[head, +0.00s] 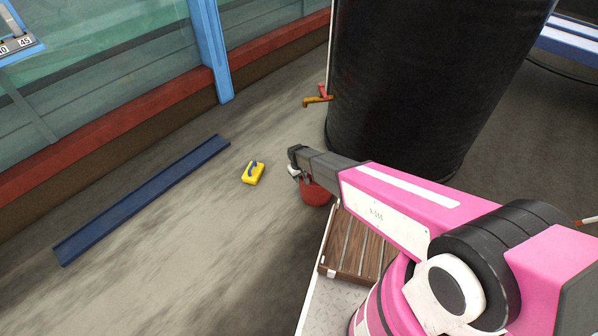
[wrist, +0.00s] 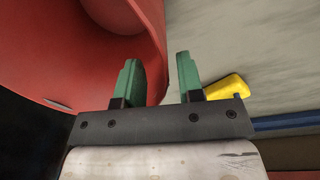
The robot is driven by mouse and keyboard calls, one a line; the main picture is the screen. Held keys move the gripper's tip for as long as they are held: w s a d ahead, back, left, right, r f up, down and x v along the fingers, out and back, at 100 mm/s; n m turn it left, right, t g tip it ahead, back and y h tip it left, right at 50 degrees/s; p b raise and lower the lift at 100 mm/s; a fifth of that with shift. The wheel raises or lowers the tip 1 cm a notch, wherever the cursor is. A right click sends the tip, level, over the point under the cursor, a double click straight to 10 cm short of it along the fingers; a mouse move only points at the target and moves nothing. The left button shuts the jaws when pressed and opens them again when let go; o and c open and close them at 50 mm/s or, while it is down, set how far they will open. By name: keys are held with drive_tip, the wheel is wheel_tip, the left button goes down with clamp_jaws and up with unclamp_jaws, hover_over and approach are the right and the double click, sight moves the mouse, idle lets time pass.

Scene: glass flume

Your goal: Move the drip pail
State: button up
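The red drip pail (head: 316,194) stands on the floor beside the black tank, partly hidden by my pink arm in the head view. In the wrist view the pail (wrist: 60,60) fills the upper left, close to the camera. My gripper (wrist: 159,80) is open, with two green fingers apart. The left finger overlaps the red pail and the right finger is over bare floor, with the pail's curved edge showing between them. I cannot tell whether either finger touches it. In the head view my gripper (head: 294,171) is at the pail's far left side, its fingers mostly hidden.
A yellow block with a blue handle (head: 253,173) lies on the floor left of the pail. A long blue channel (head: 140,200) lies further left. A large black tank (head: 420,80) with an orange tap (head: 318,99) stands behind. A wooden slatted board (head: 355,245) is nearby. Floor between is clear.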

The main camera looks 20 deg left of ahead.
drive_tip(key=shift+d+f, duration=0.1)
drive_tip(key=shift+f, duration=1)
drive_tip(key=shift+c, duration=0.4)
clamp_jaws()
drive_tip(key=shift+w, duration=0.15)
